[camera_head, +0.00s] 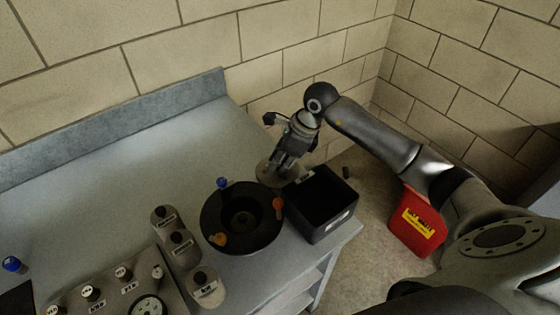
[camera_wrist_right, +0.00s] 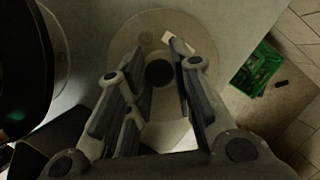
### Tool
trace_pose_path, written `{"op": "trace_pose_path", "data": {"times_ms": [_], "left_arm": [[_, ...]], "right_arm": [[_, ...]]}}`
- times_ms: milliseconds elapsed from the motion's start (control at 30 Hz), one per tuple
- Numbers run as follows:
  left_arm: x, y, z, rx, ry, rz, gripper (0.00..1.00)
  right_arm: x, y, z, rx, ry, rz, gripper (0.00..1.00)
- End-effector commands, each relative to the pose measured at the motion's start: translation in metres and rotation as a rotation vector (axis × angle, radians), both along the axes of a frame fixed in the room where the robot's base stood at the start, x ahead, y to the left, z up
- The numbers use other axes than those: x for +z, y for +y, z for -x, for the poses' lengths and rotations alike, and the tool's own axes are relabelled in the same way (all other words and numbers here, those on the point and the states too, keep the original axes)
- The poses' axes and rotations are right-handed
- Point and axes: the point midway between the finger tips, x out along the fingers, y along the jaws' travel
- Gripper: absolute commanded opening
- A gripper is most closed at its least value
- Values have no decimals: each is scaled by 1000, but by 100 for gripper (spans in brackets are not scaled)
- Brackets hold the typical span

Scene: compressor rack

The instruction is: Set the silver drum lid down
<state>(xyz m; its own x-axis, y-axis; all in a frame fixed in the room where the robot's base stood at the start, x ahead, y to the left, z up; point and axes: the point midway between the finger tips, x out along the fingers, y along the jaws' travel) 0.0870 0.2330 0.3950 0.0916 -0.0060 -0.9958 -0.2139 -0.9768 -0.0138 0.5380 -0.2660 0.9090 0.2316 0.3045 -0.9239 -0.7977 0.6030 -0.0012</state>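The silver drum lid (camera_head: 266,173) is a round, dull grey disc at the back right of the counter, behind the black box. The right wrist view shows its face (camera_wrist_right: 125,45) with a dark round knob or hole at its centre. My right gripper (camera_head: 284,165) points down over the lid. In the right wrist view its two fingers (camera_wrist_right: 160,62) stand apart on either side of the dark centre, with a gap showing. The lid looks flat at counter level, but the gripper hides part of it. My left gripper is not in view.
A black drum (camera_head: 212,232) with coloured clamps stands left of the lid. An open black box (camera_head: 318,231) sits at the counter's right edge. Several grey canisters (camera_head: 181,247) stand at the front. A red bin (camera_head: 412,238) is beyond the counter.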

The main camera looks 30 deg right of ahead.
Motion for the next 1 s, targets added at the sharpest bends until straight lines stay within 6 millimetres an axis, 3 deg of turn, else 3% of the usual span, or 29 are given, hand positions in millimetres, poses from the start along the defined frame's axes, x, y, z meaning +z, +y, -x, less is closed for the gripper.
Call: {"op": "trace_pose_path", "data": {"times_ms": [133, 567, 1000], "left_arm": [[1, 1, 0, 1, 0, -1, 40], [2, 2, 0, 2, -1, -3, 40], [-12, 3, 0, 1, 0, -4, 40]], "right_arm": [[0, 0, 0, 0, 1, 0, 42], [8, -2, 1, 0, 0, 1, 42], [90, -29, 22, 0, -4, 3, 42]]}}
